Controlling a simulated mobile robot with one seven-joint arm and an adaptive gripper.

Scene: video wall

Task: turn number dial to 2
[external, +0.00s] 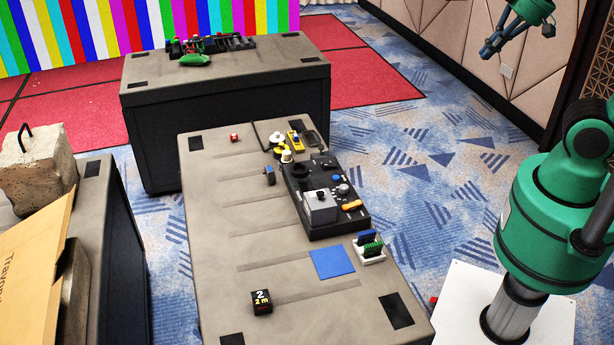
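A black control board (338,225) lies on the near grey table and carries several knobs and parts. These include a grey box (319,208), a blue knob (337,180) and an orange piece (351,206). Which part is the number dial, and its setting, is too small to tell. A separate black cube (262,303) marked "2" and "2 m" sits near the table's front left. My gripper (487,52) is at the top right, raised and well away from the board and the cube. Its fingers are too small to show whether they are open or shut.
The near table (215,240) also holds a blue square (332,263), a white rack (371,254), yellow items (295,138) and a small red piece (234,137). Its left side is mostly clear. Another table (155,90) stands behind; a concrete block (35,170) is left.

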